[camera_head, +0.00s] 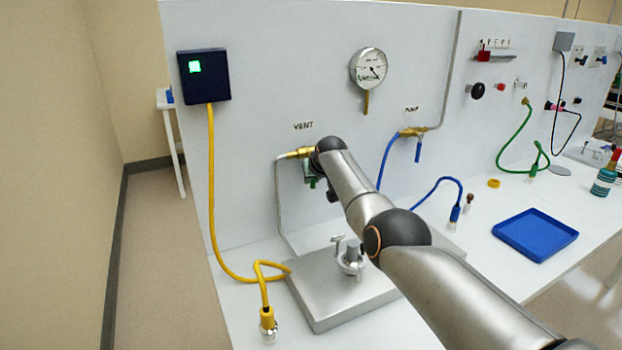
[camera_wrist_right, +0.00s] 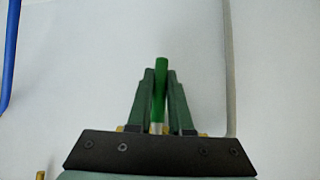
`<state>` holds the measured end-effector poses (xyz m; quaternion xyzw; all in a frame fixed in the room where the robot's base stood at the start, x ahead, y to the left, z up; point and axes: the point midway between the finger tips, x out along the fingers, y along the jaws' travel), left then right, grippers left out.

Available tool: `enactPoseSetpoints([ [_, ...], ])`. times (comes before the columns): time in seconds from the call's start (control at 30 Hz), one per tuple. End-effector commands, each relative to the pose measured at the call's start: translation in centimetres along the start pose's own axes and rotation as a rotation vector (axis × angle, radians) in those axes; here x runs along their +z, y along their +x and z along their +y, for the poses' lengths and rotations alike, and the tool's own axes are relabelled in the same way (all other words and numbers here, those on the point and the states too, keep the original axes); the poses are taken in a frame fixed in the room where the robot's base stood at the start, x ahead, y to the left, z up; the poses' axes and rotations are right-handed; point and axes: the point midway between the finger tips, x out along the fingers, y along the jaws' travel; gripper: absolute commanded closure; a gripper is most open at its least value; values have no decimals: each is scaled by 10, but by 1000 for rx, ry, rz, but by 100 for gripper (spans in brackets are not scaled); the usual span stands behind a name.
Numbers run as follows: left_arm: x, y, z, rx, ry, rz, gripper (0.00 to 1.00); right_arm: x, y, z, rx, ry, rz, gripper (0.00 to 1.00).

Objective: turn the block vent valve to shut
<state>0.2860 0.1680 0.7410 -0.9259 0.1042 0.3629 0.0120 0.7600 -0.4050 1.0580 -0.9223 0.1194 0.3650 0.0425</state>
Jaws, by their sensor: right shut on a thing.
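The vent valve is on the panel under the VENT label, with its brass body (camera_head: 299,153) partly hidden behind my right arm. Its green handle (camera_wrist_right: 159,88) shows in the right wrist view between my fingers. My right gripper (camera_wrist_right: 160,95) is shut on this green handle. In the head view my right gripper (camera_head: 312,176) is mostly hidden by my own wrist. The handle's exact angle is hard to tell in the head view. My left gripper is not in view.
A grey block (camera_head: 325,300) with a metal fitting stands below. A yellow cable (camera_head: 211,180) hangs at left from a dark box (camera_head: 203,76). A gauge (camera_head: 368,67), a second valve with a blue handle (camera_head: 418,150) and a blue tray (camera_head: 535,234) are to the right.

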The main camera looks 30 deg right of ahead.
Motion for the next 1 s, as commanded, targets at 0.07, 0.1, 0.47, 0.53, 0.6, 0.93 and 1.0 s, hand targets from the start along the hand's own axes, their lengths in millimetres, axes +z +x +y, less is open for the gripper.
enactPoseSetpoints([
  [0.07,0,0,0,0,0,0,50,0,0,0,-10,10,-2,100],
  [0.1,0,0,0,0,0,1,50,0,0,0,-13,13,-3,100],
  [0.47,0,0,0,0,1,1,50,0,0,-1,-19,20,-5,100],
  [0.53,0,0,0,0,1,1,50,0,0,-1,-19,20,-5,100],
  [0.6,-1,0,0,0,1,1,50,0,0,-1,-19,20,-5,75],
  [0.93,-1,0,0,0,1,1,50,0,0,0,-17,18,-4,52],
  [1.0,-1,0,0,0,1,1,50,0,0,0,-17,18,-4,52],
])
